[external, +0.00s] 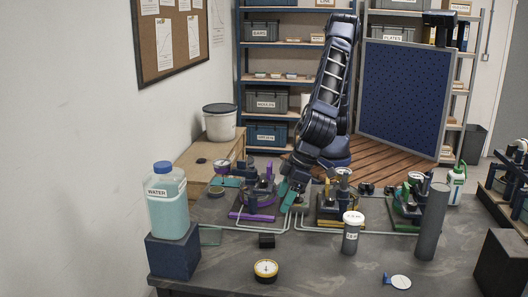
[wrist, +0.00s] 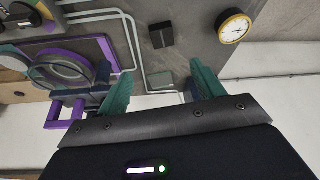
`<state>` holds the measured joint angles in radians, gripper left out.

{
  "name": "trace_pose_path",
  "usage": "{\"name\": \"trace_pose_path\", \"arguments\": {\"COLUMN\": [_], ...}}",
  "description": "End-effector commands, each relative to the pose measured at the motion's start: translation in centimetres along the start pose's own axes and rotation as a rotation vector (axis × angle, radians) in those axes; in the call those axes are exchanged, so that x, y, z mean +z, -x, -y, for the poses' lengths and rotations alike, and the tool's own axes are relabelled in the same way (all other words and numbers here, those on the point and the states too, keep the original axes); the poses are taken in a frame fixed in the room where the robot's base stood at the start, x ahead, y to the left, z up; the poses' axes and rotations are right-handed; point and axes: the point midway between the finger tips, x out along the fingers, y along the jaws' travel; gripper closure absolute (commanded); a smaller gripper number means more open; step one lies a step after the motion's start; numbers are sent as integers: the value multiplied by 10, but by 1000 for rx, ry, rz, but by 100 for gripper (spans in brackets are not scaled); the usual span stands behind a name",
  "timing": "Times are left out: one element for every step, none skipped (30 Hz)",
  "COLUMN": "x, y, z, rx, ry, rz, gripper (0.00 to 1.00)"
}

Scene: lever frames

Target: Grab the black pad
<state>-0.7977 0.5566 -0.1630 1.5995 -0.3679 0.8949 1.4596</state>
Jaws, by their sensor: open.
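The black pad (external: 266,240) is a small dark square block lying on the grey table, behind the round gauge in the external view. In the wrist view the black pad (wrist: 161,35) lies in the upper middle, beyond my fingertips and apart from them. My gripper (external: 292,193) has teal fingers and hangs above the table, behind the pad and near the purple fixture. In the wrist view my gripper (wrist: 161,82) is open, its fingers spread with nothing held between them.
A yellow-rimmed gauge (external: 265,269) sits in front of the pad. A purple-based fixture (external: 251,215) and grey tubing (wrist: 136,45) lie close by. A water bottle (external: 167,205) stands on a blue block (external: 173,256) at left; a grey jar (external: 351,235) stands at right.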

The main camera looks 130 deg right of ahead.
Motion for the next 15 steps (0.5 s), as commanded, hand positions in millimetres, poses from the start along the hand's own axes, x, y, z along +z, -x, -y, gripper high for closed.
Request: {"name": "trace_pose_path", "arguments": {"x": [5, 7, 8, 9, 10, 10, 10, 10, 10, 10, 10, 10, 10, 10, 10], "y": [-12, -17, -22, -24, -27, -30, -32, -35, -40, -43, -47, -53, -57, -62, -68], "z": [0, 0, 0, 0, 0, 0, 0, 0, 0, 0, 0, 0, 0, 0, 0], "rx": [3, 1, 1, 1, 1, 0, 0, 0, 1, 2, 2, 2, 2, 2, 2], "ry": [2, 2, 1, 0, 0, -1, -1, -1, -1, -1, -1, -1, -1, -1, -1], "rz": [0, 0, -1, -1, -1, -1, -1, 0, 0, 0, 0, 0, 0, 0, 0], "gripper": [33, 33, 33, 33, 33, 33, 33, 33, 33, 33, 33, 33, 33, 33, 33]}}
